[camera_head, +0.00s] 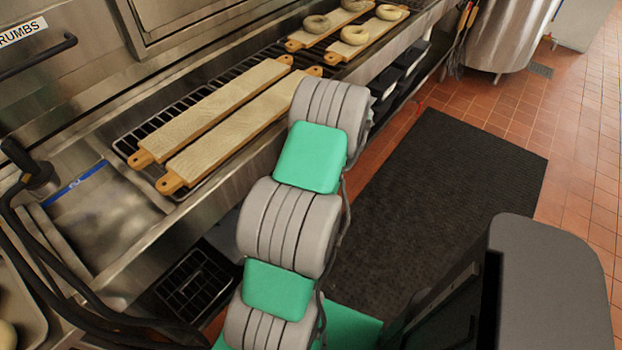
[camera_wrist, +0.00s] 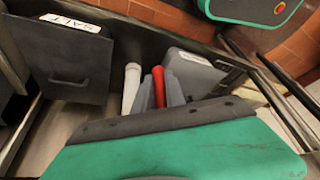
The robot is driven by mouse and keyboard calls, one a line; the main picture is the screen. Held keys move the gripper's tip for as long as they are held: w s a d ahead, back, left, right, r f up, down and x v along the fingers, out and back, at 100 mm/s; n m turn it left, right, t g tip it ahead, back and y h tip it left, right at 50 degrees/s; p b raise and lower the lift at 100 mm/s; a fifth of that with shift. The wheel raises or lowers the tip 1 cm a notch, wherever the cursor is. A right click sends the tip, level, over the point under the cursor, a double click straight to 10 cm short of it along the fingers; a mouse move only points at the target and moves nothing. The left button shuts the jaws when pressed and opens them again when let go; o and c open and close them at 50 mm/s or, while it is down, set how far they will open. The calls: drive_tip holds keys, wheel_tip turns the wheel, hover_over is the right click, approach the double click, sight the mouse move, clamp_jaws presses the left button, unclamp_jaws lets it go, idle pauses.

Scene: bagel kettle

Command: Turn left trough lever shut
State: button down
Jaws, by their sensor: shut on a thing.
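In the wrist view, a narrow red lever handle (camera_wrist: 158,80) stands between the grey fingers of my gripper (camera_wrist: 160,94). My gripper is shut on it. Only the upper part of the red handle shows; its base is hidden behind the fingers and the dark edge of my gripper body. I cannot tell from this view which way the lever is turned. In the head view, my arm reaches away under the counter edge, and it hides my gripper and the lever. The trough itself is not clearly seen.
A white upright rod (camera_wrist: 131,87) stands just left of the fingers. A dark bin labelled SALT (camera_wrist: 62,55) is at left, a grey labelled bin (camera_wrist: 190,70) at right. Long boards (camera_head: 210,105) lie on the counter rack beside my arm. A black mat (camera_head: 440,190) covers the floor.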

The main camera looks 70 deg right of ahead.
drive_tip(key=shift+w+a, duration=0.1)
drive_tip(key=c, duration=1.4)
unclamp_jaws()
drive_tip(key=v, duration=0.8)
drive_tip(key=shift+f, duration=0.1)
